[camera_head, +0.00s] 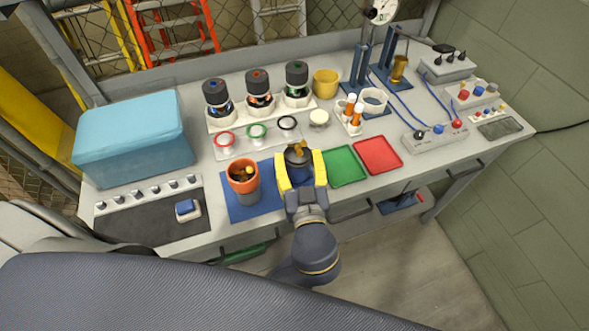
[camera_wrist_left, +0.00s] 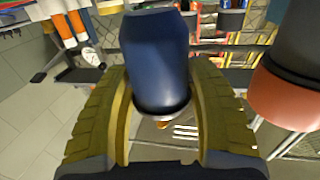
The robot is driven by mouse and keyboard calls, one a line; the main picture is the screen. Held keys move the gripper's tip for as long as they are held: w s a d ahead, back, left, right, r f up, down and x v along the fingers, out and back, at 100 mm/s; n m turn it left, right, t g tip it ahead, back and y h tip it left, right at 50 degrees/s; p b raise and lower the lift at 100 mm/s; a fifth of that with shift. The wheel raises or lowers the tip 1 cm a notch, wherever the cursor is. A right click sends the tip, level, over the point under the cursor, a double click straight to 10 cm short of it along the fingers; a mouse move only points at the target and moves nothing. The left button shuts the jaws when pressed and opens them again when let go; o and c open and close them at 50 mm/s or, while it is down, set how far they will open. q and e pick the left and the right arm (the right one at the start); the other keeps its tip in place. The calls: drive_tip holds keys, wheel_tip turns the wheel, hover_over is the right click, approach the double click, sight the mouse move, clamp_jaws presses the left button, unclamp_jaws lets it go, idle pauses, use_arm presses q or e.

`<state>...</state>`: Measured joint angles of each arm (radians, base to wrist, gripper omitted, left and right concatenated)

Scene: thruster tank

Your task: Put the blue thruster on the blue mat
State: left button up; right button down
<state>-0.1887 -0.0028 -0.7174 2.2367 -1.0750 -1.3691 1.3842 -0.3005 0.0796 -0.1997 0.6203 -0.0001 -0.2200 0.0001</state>
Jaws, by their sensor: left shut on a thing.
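My left gripper (camera_head: 301,172) has yellow fingers and is shut on the blue thruster (camera_head: 298,158), a dark blue cylinder with a brass-coloured part at its top end. In the left wrist view the thruster (camera_wrist_left: 157,60) sits between the two fingers (camera_wrist_left: 160,115). In the head view it appears over the right part of the blue mat (camera_head: 268,203), next to the green mat. I cannot tell whether its base touches the mat. My right gripper is not in view.
A green mat (camera_head: 344,167) and a red mat (camera_head: 378,155) lie empty to the right. A blue box (camera_head: 130,140) stands at the left, a control box (camera_head: 435,136) at the right.

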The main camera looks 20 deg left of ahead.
sight(299, 180)
use_arm(q)
drive_tip(key=shift+f, duration=2)
drive_tip(key=shift+f, duration=0.1)
drive_tip(key=o, duration=1.4)
drive_tip(key=shift+v, duration=2)
